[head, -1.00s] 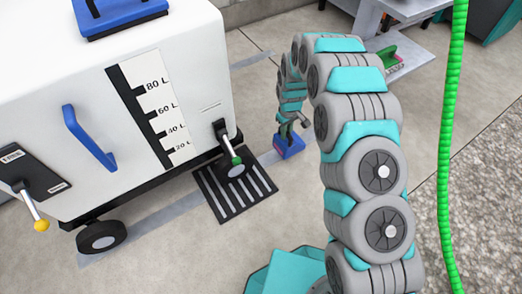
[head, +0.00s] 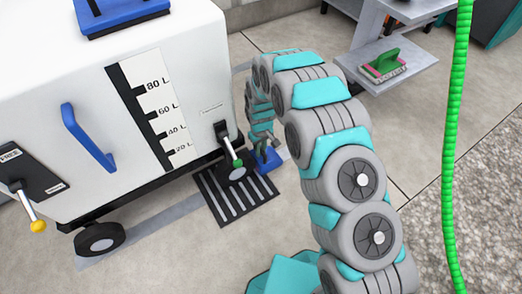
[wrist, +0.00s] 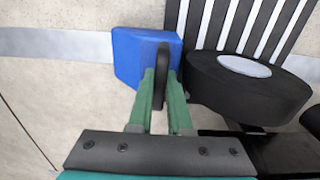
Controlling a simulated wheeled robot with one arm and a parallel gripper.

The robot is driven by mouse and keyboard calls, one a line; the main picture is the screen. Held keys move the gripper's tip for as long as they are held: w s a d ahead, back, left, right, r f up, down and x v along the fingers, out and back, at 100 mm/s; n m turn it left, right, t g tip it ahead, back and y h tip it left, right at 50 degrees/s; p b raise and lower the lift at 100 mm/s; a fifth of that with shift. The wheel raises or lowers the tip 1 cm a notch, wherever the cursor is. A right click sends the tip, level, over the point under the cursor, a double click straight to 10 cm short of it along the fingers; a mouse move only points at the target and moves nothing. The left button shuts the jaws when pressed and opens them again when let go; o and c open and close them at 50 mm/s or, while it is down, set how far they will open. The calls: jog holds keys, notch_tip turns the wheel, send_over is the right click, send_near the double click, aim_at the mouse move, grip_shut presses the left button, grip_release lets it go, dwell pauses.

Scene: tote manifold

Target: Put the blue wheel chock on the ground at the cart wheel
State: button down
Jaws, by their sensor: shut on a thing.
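The blue wheel chock (wrist: 138,52) is between the green fingers of my gripper (wrist: 162,78) in the wrist view, beside the black cart wheel (wrist: 245,90). A small gap seems to show between chock and wheel; whether the chock touches the ground I cannot tell.
The white cart (head: 190,70) with level marks and levers stands at the left. A grey shelf (head: 390,75) holds a green-handled brush (head: 383,66). A green hose (head: 452,130) hangs at the right. Floor right of the chock is clear.

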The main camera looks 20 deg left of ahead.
jog(key=c, duration=0.8)
grip_release()
jog(key=shift+c, duration=0.2)
notch_tip(320, 180, up, 12)
jog(key=p, duration=0.1)
